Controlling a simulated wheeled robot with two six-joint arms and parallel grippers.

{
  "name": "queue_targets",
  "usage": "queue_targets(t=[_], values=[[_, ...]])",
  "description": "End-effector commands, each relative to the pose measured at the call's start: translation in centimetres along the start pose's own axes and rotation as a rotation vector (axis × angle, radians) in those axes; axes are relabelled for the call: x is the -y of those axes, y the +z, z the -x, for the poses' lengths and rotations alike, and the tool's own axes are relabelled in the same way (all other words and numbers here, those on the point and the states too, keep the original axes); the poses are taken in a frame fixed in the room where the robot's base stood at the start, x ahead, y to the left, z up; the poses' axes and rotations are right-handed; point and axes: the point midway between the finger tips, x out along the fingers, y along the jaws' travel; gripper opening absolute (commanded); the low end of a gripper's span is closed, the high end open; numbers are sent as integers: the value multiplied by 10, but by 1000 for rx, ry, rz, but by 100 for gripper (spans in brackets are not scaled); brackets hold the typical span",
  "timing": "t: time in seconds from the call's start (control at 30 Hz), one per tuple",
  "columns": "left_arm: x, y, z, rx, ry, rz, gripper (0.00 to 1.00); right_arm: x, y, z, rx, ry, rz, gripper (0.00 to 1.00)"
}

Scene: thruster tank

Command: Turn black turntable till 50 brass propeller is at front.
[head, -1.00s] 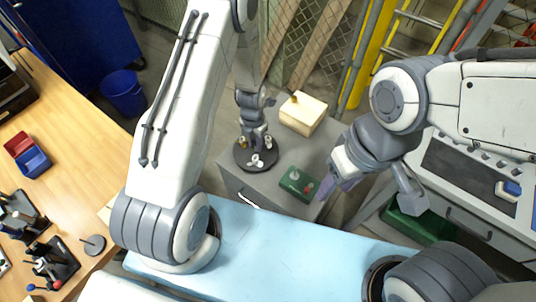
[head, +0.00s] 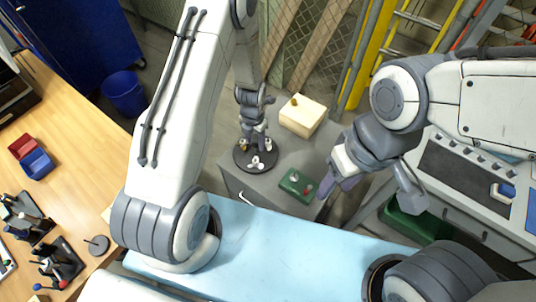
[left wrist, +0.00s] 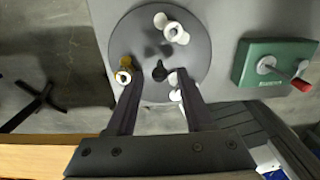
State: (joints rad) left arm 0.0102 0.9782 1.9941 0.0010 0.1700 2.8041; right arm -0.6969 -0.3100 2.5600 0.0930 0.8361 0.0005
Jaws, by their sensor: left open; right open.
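The black turntable (head: 240,165) is a round disc on a grey cabinet; it also shows in the left wrist view (left wrist: 200,60). A brass propeller (left wrist: 124,70) sits at its left edge in the wrist view, by my left finger. White propellers sit at the far edge (left wrist: 172,30) and by the other finger (left wrist: 176,92), partly hidden. A black post (left wrist: 159,71) stands between the fingers. My left gripper (head: 254,140) points down over the disc, open; its fingers show in the wrist view (left wrist: 159,82). Engraved numbers are not readable. My right gripper (head: 337,187) is open, right of the cabinet.
A green block (head: 297,184) with a red-tipped part lies on the cabinet, right of the turntable. A cream box (head: 301,117) stands behind it. A light blue surface (head: 290,240) lies in front. A wooden bench (head: 70,130) is at left.

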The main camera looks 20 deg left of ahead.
Motion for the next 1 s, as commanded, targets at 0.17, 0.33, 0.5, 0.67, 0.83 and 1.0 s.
queue_targets(t=[0.17, 0.33, 0.5, 0.67, 0.83, 1.0], values=[[0, 0, 18, 1, 0, 0, 52, 1, -1, 15, 0, 0, -1, 50], [0, 0, 32, 1, 0, 0, 52, 2, -1, 25, 0, 0, -1, 50], [0, 0, 46, 1, 0, 0, 52, 2, -2, 35, 0, 0, -2, 50], [0, 0, 58, 1, 0, 0, 52, 3, -2, 45, 0, 0, -2, 50], [0, 0, 65, 1, 0, 0, 52, 4, -3, 50, 0, 0, -3, 50], [0, 0, 64, 1, 0, 0, 52, 4, -3, 48, 0, 0, -3, 50]])
